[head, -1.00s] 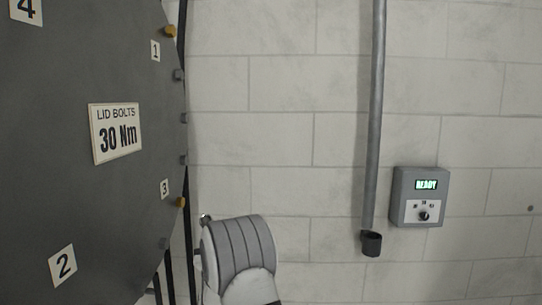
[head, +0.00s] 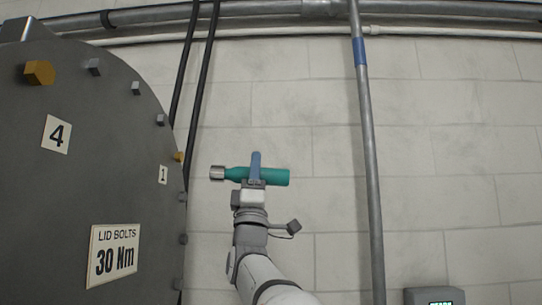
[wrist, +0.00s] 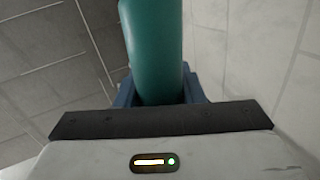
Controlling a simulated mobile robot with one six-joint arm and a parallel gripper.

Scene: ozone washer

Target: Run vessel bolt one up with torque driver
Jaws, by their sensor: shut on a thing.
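The torque driver (head: 272,177) is a teal cylinder with a silver socket at its left end. It is held roughly level, its socket pointing left toward the dark round vessel lid (head: 100,175). My gripper (head: 255,168), with blue fingers, is shut around the driver's body. In the wrist view the teal body (wrist: 155,50) runs up between the blue fingers. Vessel bolt one appears to be the yellow bolt (head: 179,157) on the lid's right rim by the label 1 (head: 163,174). In the picture a gap separates the socket from this bolt.
Grey bolts (head: 160,120) and a larger yellow bolt (head: 39,73) line the lid rim. Dark vertical pipes (head: 203,90) pass behind it. A grey pipe (head: 367,130) runs down the wall at right. A control box (head: 435,296) is cut off at bottom right.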

